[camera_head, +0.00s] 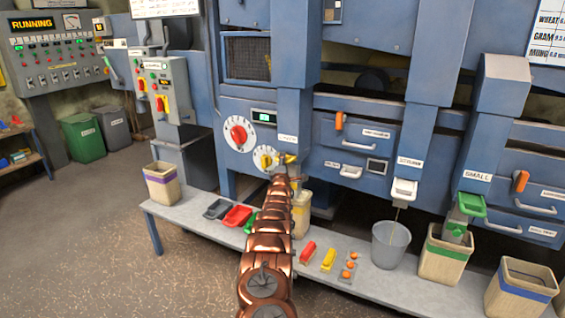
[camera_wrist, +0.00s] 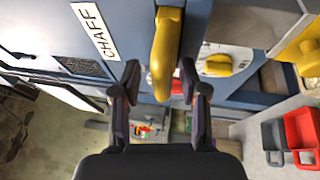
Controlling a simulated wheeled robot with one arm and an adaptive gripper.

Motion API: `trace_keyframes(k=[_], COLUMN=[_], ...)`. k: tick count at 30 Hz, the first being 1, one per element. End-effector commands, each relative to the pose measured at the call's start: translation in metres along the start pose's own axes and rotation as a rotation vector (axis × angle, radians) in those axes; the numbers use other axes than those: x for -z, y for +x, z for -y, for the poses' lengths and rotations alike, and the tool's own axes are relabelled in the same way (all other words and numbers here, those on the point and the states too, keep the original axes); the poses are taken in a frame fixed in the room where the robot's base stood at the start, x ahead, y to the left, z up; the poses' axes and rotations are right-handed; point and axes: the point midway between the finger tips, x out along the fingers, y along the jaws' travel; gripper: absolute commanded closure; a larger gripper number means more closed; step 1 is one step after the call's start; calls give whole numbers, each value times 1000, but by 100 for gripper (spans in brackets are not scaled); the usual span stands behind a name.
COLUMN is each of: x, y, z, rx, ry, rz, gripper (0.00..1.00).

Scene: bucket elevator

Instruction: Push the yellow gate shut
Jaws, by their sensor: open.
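The yellow gate (camera_wrist: 165,55) shows as a smooth yellow handle beside the CHAFF label in the wrist view. It lies between the two fingers of my gripper (camera_wrist: 160,72), which stand apart on either side. I cannot tell whether either finger touches it. In the head view only a small yellow part of the gate (camera_head: 290,158) shows below the chute label, just beyond my gripper (camera_head: 283,175). My arm and gripper hide much of the area beneath it.
A red dial (camera_head: 238,134) and a yellow dial (camera_head: 264,159) are on the panel to the left. Below is a bench with a grey tray (camera_head: 217,208), a red tray (camera_head: 237,216) and several bins. A white gate (camera_head: 404,189) and green gate (camera_head: 471,205) hang to the right.

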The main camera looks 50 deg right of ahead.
Motion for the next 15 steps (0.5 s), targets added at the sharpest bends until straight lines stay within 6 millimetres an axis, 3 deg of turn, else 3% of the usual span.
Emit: trace_keyframes(k=[15], x=[2], y=[-32], z=[2], rx=[5], ry=[4], rz=[-4], gripper=[57])
